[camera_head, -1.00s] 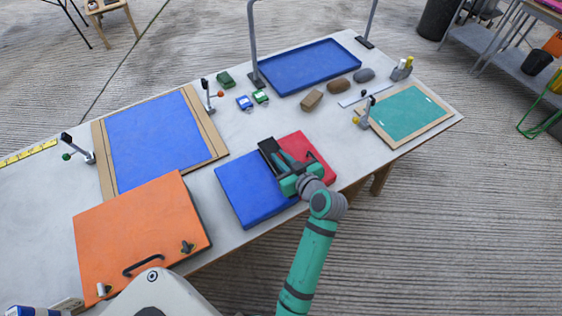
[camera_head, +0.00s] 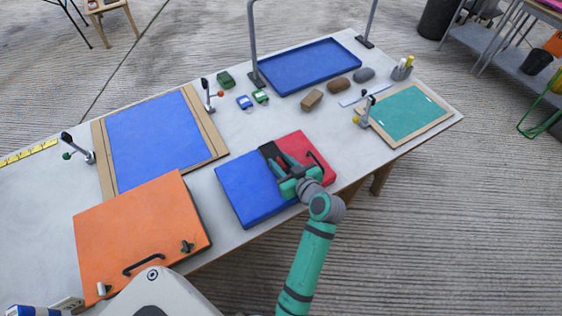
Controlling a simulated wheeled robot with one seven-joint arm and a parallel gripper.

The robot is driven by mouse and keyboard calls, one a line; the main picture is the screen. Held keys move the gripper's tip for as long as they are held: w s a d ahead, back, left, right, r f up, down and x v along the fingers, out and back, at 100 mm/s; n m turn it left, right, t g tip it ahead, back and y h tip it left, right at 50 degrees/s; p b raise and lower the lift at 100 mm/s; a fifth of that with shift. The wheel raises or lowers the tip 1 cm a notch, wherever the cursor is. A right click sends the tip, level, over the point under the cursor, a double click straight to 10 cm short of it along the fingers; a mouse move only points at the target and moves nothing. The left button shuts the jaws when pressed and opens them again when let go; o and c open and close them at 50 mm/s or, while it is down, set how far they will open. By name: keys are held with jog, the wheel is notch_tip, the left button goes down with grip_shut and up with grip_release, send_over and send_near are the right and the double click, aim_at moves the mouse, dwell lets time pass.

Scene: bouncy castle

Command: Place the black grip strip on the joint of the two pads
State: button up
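The black grip strip (camera_head: 268,150) lies along the line where the blue pad (camera_head: 243,188) meets the red pad (camera_head: 299,145). Its far end shows past my gripper, while its near part is hidden under the gripper. It looks flat on or very close to the pads; I cannot tell whether it touches them all along. My gripper (camera_head: 280,165) is low over the strip, with its fingers at the strip. The arm comes in from the near side. The finger gap is too small to tell whether they still clamp the strip.
An orange panel (camera_head: 140,228) with a black handle lies at the left front. A blue sheet on a board (camera_head: 158,140), with clamps beside it, is behind. A blue tray (camera_head: 310,66), small blocks (camera_head: 312,100) and a green board (camera_head: 408,112) stand farther back and right.

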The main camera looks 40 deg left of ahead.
jog(key=v, duration=1.2)
jog(key=shift+s, duration=0.1)
